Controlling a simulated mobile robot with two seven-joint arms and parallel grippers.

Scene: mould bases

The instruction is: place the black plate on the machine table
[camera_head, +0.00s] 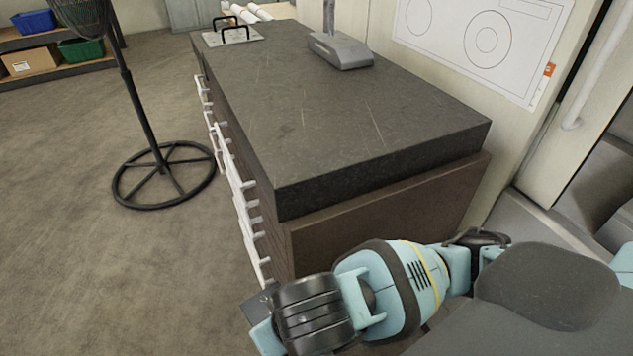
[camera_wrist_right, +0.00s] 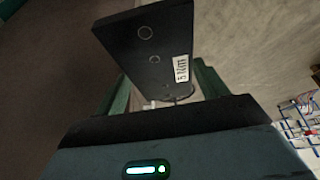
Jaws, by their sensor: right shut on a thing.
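The black plate (camera_wrist_right: 150,45) is in the right wrist view, with round holes and a white label on its face. It sits between the green fingers of my right gripper (camera_wrist_right: 164,90), which is shut on it. In the head view my right arm comes in at the bottom right, and neither its gripper nor the plate shows. My left gripper is in neither view. I cannot tell for certain which surface is the machine table; part of a grey structure (camera_head: 604,185) shows at the right edge of the head view.
A dark stone slab (camera_head: 345,120) on a brown cabinet (camera_head: 390,205) with white drawer handles stands ahead. It carries a grey stand (camera_head: 340,50) and a pale plate (camera_head: 215,40) with black handles. A black pedestal fan (camera_head: 150,130) stands left. The floor between is clear.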

